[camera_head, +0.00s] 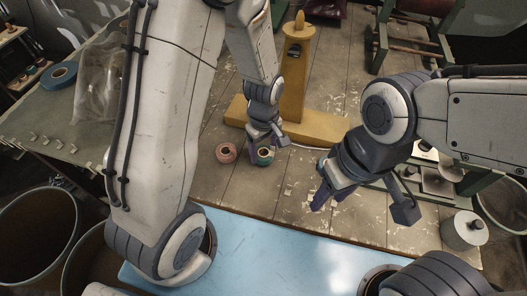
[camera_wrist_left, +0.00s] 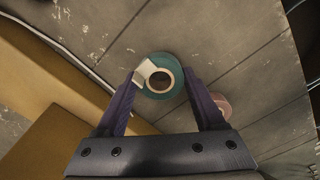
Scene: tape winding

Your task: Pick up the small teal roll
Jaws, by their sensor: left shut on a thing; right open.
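The small teal roll (camera_head: 264,158) lies on the wooden table in front of the yellow wooden stand. In the left wrist view the teal roll (camera_wrist_left: 176,66) shows its round hole and a pale loose tape end. My left gripper (camera_head: 266,146) reaches down to it; its two fingers (camera_wrist_left: 162,84) stand on either side of the roll and are shut on it. Whether the roll is clear of the table I cannot tell. My right gripper (camera_head: 361,203) is open and empty over the front of the table at the right.
A pink roll (camera_head: 226,153) lies just left of the teal roll, close to my left gripper. The yellow stand (camera_head: 290,100) rises behind. A metal canister (camera_head: 463,231) stands at the right. Bare boards lie right of the teal roll.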

